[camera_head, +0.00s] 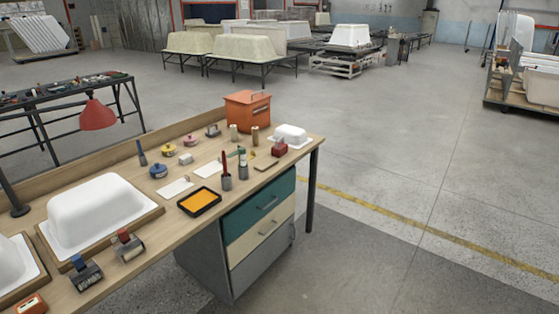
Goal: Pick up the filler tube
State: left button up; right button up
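Neither of my grippers is in view. A long wooden workbench (168,228) runs from the lower left to the middle, with many small items on it. I cannot tell for certain which item is the filler tube. A slim dark blue upright item (142,153) stands near the back edge. A grey cup (226,183) holds a thin upright item with a red top. A green and white upright item (242,158) stands just right of it. Two small beige cylinders (233,132) (255,134) stand in front of an orange toolbox (247,110).
A large white tub shell (98,208) on a board and another at the left edge take up the bench's near end. A black tray (199,201) with yellow-orange contents lies near the front edge. A red lamp (98,115) overhangs the back. Floor right of the bench is clear.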

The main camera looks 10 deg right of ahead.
aim_at(242, 150)
jog(key=i+l+u, duration=0.1)
jog(key=u, duration=0.3)
jog(key=i+l+u, duration=0.15)
jog(key=u, duration=0.3)
jog(key=i+l+u, duration=0.1)
jog(key=l, duration=0.25)
jog(key=i+l+u, duration=0.15)
jog(key=l, duration=0.25)
jog(key=i+l+u, duration=0.1)
jog(key=l, duration=0.3)
jog(key=i+l+u, duration=0.15)
jog(key=l, duration=0.25)
jog(key=i+l+u, duration=0.1)
jog(key=l, duration=0.3)
